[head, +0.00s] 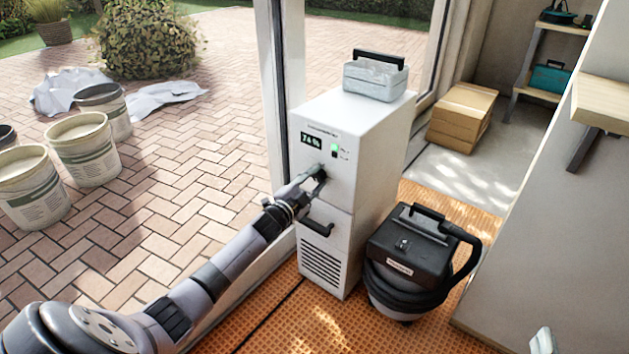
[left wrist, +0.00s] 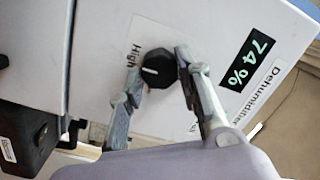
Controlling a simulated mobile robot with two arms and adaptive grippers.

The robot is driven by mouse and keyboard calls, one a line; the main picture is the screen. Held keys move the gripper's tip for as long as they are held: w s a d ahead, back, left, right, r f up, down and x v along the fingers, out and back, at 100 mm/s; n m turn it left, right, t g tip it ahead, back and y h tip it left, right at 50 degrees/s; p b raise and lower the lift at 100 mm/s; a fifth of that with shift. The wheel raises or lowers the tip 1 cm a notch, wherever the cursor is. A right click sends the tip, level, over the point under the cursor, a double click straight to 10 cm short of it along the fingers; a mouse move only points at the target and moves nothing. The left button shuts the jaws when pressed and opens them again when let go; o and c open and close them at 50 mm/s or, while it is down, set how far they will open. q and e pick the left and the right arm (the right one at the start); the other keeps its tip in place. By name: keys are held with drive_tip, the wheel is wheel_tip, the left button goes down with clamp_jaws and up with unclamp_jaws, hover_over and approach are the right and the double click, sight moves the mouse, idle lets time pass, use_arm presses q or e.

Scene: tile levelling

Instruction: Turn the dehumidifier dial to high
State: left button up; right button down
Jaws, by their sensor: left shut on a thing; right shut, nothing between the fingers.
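The white dehumidifier (head: 343,214) stands upright by the door frame, its display (head: 311,140) reading 74 %. The dial's white mark points left, toward the printed word High (left wrist: 134,66). My right gripper (head: 543,342) shows only partly at the bottom right edge of the head view, shut and empty, away from the dehumidifier.
A grey toolbox (head: 375,80) sits on top of the dehumidifier. A black vacuum (head: 409,262) stands close to its right. Cardboard boxes (head: 462,115) and a shelf (head: 548,62) are behind. Several buckets (head: 82,150) stand outside on the paving. Orange matting (head: 320,325) covers the floor in front.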

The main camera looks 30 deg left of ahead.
use_arm(q)
drive_tip(key=shift+f, duration=0.15)
drive_tip(key=o, duration=1.1)
drive_tip(key=shift+o, duration=0.2)
drive_tip(key=shift+s, duration=0.55)
drive_tip(key=s, duration=1.1)
drive_tip(key=shift+d, duration=0.1)
